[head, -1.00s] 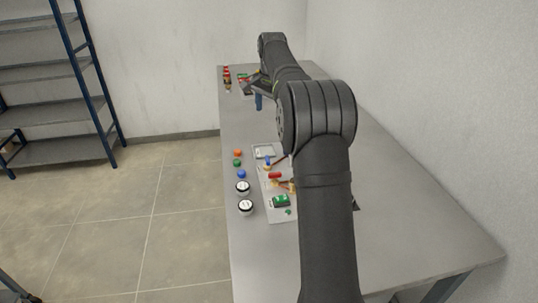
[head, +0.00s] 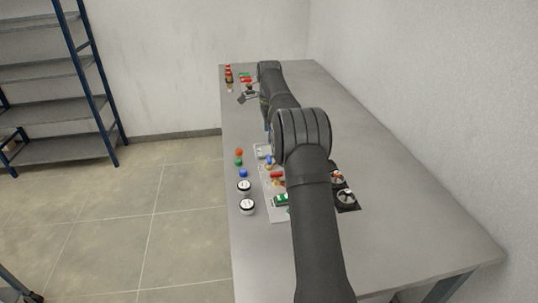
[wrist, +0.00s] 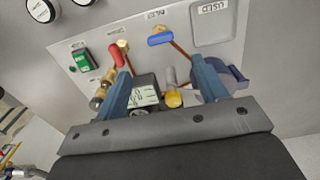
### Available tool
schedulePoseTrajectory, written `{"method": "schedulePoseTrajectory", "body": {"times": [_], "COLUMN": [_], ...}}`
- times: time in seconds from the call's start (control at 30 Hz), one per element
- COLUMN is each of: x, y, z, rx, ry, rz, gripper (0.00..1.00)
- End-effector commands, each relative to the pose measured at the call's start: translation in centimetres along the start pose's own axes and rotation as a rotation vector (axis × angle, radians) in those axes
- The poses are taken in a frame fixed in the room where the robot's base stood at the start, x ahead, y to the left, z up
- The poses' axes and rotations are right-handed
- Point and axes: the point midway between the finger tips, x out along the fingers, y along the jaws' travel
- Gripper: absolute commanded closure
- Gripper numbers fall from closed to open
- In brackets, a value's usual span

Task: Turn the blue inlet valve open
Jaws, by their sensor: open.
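The blue valve handle (wrist: 160,38) lies at the upper middle of the wrist view, on a brass fitting with a copper pipe on the pale panel (wrist: 90,45). In the head view the blue handle (head: 269,163) is small and partly crowded by my arm. A red valve handle (wrist: 117,56) sits to its left, pointing a different way. My gripper (wrist: 163,68) is open, its two blue fingers apart. The blue handle shows beyond the fingertips, between their lines, with no visible contact. In the head view my arm hides much of the gripper.
A green device (wrist: 85,60) is at the panel's left and a marked tray (wrist: 214,22) at its right. A small display (wrist: 143,92) and a dark blue round part (wrist: 228,80) lie near the fingers. Round gauges (head: 247,206) line the table's left edge. The table's near right is clear.

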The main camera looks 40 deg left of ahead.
Motion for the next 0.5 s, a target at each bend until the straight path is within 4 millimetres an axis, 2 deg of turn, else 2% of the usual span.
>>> {"method": "schedulePoseTrajectory", "body": {"times": [0.1, 0.3, 0.5], "x": [2.8, 6.9, 9.6], "y": [0.1, 0.1, 0.0], "z": [0.0, 0.0, 0.0], "rx": [-0.001, -0.001, -0.001], "ry": [0.000, -0.001, -0.001], "rz": [0.003, 0.002, -0.001], "gripper": [0.35, 0.35, 0.35]}}
